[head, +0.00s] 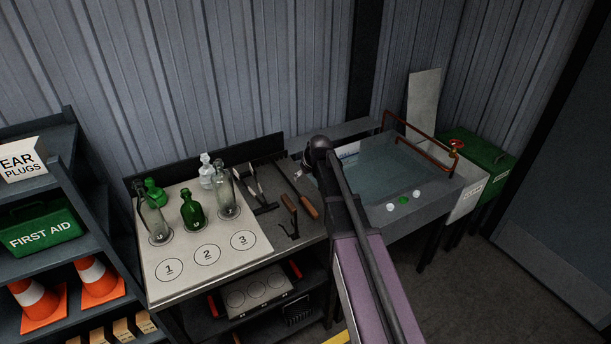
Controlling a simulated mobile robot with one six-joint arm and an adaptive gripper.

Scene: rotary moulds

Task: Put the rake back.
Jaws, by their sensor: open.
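Two tools with wooden handles lie on the dark bench, left of the water basin. The longer one, which looks like the rake (307,205), has a thin dark shaft running up and left to a dark toothed strip at the back. I cannot tell whether that strip is its head or a rack. A second wooden-handled tool (289,204) lies just left of it. My arm reaches up from the lower right. My gripper (309,168) shows only partly beside the dark wrist, above the bench near the basin's left edge. It is open, with nothing seen in it.
A pale board (206,279) with numbered circles holds several glass bottles. Tongs (257,185) and a small dark hook-like stand (290,226) are on the bench. The basin (439,198) has a copper pipe (420,137) with a red valve. Shelves (75,150) stand at left.

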